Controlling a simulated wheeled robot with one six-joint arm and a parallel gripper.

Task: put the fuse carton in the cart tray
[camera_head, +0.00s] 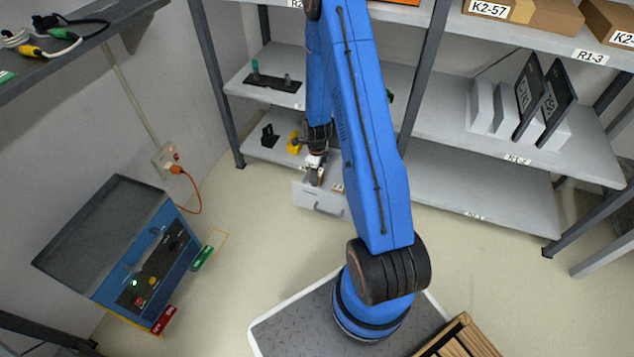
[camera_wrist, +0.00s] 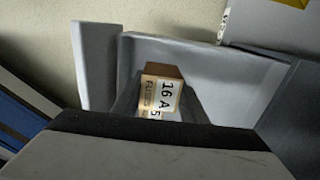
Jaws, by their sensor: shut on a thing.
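The fuse carton (camera_wrist: 159,88) is a small brown box with a white "16 A" label, seen in the wrist view. My gripper (camera_head: 316,172) is shut on it, with dark fingers beside it. In the wrist view the carton shows within the walls of an open grey drawer (camera_wrist: 215,56); I cannot tell whether it touches the drawer floor. In the head view this drawer (camera_head: 320,204) juts out below the shelving, under my gripper. I cannot make out for certain which thing is the cart tray.
A blue cabinet with a dark grey top (camera_head: 110,225) and a button panel stands at the left. An orange cord (camera_head: 197,195) runs from it to the wall outlet. Grey shelving (camera_head: 440,120) with boxes and binders fills the back. A wooden slatted piece (camera_head: 458,340) lies bottom right.

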